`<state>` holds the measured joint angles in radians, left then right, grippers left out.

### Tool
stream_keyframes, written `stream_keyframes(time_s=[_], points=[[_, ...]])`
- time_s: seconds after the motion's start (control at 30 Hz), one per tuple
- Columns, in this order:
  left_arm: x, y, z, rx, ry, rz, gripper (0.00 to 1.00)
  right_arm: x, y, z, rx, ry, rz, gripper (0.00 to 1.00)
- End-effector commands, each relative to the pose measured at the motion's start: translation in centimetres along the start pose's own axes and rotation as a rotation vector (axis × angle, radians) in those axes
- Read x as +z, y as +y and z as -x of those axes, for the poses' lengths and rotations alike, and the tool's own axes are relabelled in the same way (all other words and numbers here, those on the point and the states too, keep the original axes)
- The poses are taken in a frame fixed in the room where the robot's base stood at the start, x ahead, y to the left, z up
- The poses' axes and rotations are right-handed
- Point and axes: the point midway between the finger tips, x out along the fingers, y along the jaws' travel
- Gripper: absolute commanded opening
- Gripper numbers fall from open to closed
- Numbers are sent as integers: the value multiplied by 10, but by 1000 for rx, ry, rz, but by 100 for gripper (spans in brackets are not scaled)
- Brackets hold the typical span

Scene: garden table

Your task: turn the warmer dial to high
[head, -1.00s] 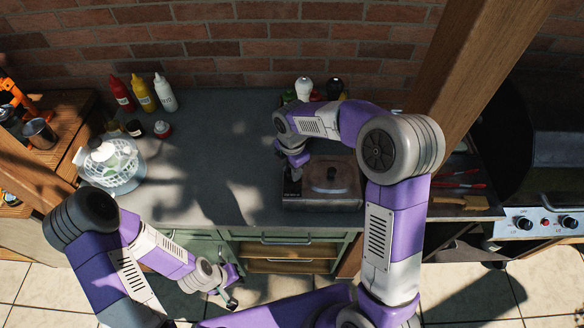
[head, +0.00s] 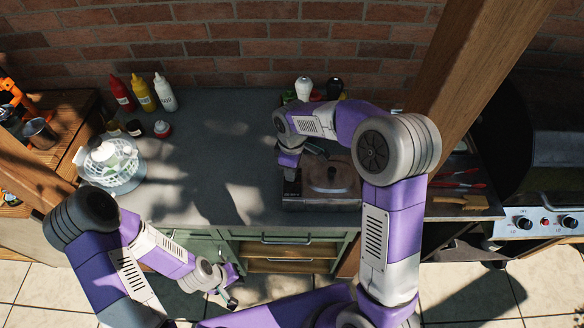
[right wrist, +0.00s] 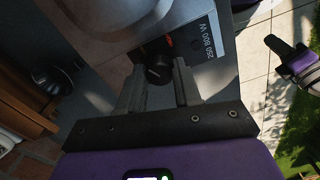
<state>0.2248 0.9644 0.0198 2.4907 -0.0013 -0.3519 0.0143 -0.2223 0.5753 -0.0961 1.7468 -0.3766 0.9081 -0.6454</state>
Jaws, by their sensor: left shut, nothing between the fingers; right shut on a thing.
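The warmer (head: 335,203) is a dark box with a lidded top on the grey counter. The right wrist view shows its metal side with a label reading "250 800 W" and a round black dial (right wrist: 158,72). My right gripper (right wrist: 158,82) has its fingers on either side of the dial and is shut on it. In the head view the right hand (head: 291,172) is at the warmer's left end, and the dial is hidden there. The dial's exact setting is hard to read. My left gripper (head: 231,301) is shut and empty, low in front of the drawers.
A white basket (head: 112,166) and sauce bottles (head: 143,93) stand at the counter's left. White and black shakers (head: 304,88) stand behind the warmer. A wooden post (head: 480,75) and a grill (head: 545,222) are to the right. The counter's middle is clear.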

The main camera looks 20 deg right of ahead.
Motion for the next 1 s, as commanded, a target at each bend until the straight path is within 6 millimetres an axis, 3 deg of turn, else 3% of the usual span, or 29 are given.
stream_keyframes(time_s=[1.0], points=[[0, 0, 0, 0, 0, 0, 0, -1, 1, 2, 3, 3, -910, 3]])
